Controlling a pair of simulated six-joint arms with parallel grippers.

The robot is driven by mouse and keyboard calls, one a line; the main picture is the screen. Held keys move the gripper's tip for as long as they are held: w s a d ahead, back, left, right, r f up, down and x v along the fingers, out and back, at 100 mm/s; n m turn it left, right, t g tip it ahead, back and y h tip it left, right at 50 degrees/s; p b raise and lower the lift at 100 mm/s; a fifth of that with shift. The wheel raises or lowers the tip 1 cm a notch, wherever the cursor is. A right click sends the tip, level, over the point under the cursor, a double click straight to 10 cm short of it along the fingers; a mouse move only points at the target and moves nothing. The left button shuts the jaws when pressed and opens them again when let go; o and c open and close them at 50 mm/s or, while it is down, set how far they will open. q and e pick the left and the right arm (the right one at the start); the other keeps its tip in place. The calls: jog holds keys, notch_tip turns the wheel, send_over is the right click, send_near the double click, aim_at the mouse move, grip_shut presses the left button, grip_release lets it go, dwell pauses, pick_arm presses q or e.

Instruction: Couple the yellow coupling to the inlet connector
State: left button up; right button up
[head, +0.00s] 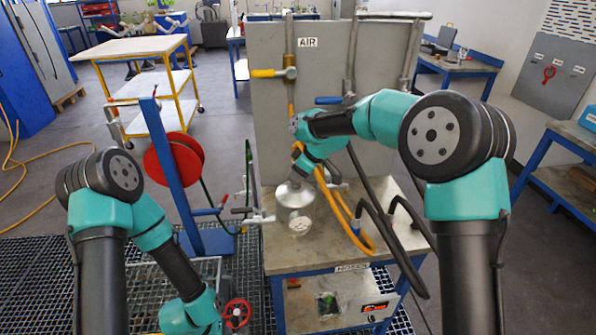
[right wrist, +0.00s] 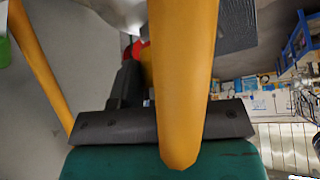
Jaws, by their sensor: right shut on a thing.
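My right arm reaches to the middle of the head view, and its gripper (head: 299,175) is just above the silver domed vessel (head: 294,195). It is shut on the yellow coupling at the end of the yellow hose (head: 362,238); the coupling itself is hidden. In the right wrist view the yellow hose (right wrist: 182,75) runs close across the dark gripper (right wrist: 130,85). I cannot make out the inlet connector or whether the coupling touches it. My left arm hangs low at the left; its jaws are not visible.
The bench (head: 280,250) carries a grey panel (head: 270,130) marked AIR with a yellow-handled valve (head: 268,73). Black hoses (head: 405,240) hang over its right side. A red hose reel (head: 174,160) on a blue post stands left. A red handwheel (head: 237,313) is by my left wrist.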

jog(key=shift+f, duration=0.35)
jog(key=o, duration=1.3)
jog(key=v, duration=1.7)
jog(key=shift+r, duration=0.3)
